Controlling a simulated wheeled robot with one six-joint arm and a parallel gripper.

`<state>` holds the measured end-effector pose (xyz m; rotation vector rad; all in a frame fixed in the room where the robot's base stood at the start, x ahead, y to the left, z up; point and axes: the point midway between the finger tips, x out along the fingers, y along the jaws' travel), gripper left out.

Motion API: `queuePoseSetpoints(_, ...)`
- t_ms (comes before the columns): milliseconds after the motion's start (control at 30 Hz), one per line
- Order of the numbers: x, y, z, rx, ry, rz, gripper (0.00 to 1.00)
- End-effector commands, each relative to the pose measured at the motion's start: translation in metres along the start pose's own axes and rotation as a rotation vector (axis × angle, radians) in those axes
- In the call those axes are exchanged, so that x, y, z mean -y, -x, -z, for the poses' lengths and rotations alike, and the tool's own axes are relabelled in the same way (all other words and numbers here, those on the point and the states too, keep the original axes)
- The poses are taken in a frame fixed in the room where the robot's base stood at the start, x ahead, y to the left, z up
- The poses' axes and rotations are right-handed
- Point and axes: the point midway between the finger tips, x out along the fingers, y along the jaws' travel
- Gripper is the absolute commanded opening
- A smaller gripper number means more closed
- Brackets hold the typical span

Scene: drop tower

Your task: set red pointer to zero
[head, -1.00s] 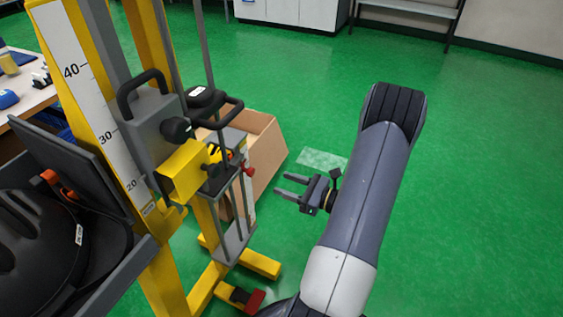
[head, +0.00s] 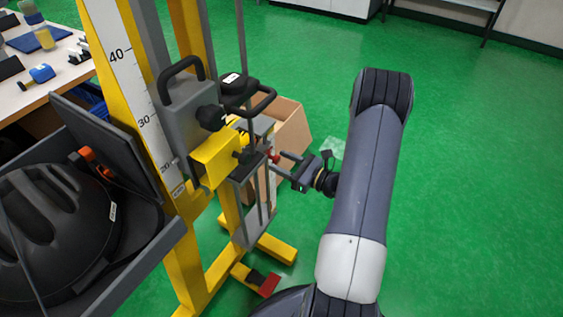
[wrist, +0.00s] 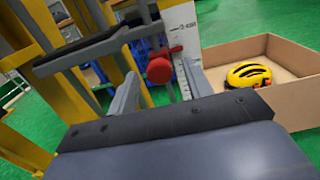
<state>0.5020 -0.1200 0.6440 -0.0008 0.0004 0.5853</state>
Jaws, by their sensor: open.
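The red pointer (wrist: 160,68) is a red knob beside a white scale strip (wrist: 185,45) in the wrist view. In the head view the red pointer (head: 274,156) shows small at the right of the yellow tower. My gripper (head: 281,163) is open there, its fingertips close to the pointer. In the wrist view the two fingers of my gripper (wrist: 155,85) stand apart with the red knob between and beyond them. I cannot tell whether either finger touches it. The number the pointer stands at is not readable.
The yellow tower (head: 192,250) has a large scale (head: 120,60) and a grey weight block (head: 186,105). A cardboard box (wrist: 295,95) holding a yellow helmet (wrist: 248,75) stands close by. A black helmet (head: 60,220) is at left. Green floor is free at right.

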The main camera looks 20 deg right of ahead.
Motion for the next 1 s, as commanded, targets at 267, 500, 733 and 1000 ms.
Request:
queuePoseSetpoints(267,-0.0001,-0.0077,-0.0003,0.001,0.000,0.000,0.48)
queuePoseSetpoints(500,-0.0001,-0.0074,-0.0004,0.001,0.000,0.000,0.40)
queuePoseSetpoints(733,-0.0001,-0.0072,-0.0003,0.001,-0.001,0.000,0.21)
queuePoseSetpoints(1000,-0.0001,-0.0072,-0.0003,0.000,-0.001,0.000,0.00)
